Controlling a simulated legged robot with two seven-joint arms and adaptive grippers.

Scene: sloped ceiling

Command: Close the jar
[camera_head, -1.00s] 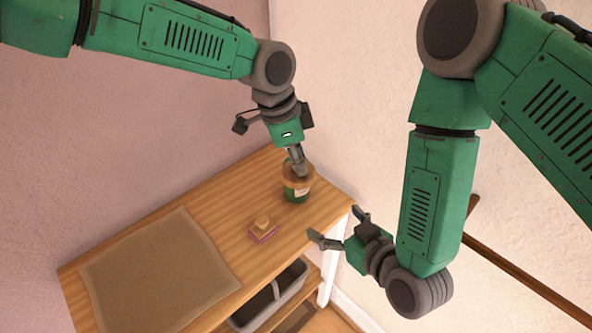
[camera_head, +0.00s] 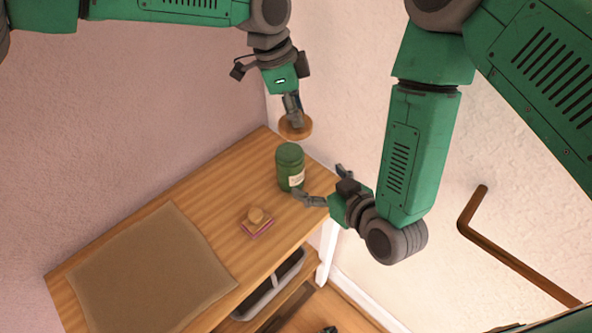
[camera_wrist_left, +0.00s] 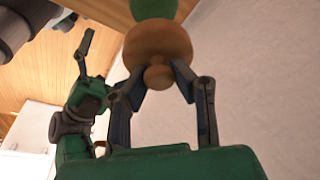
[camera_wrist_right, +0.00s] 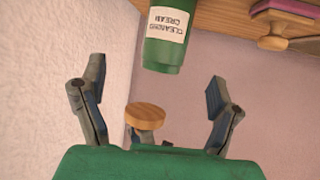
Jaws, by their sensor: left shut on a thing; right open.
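The green jar (camera_head: 290,172) stands upright on the wooden table near its far right corner. Its label reading "cleaning cream" shows in the right wrist view (camera_wrist_right: 168,27). My left gripper (camera_head: 295,116) is shut on the knob of the round wooden lid (camera_head: 297,129), which also shows in the left wrist view (camera_wrist_left: 158,45). In the head view the lid appears just beyond the jar's top, apart from it; its exact height is unclear. My right gripper (camera_head: 318,182) is open beside the jar, one finger near the jar's lower right side.
A small wooden-knobbed object with a pink base (camera_head: 257,221) sits on the table in front of the jar. A brown mat (camera_head: 150,268) covers the table's left part. A grey bin (camera_head: 268,292) is below. Walls close in behind; a brown rail (camera_head: 510,258) is at right.

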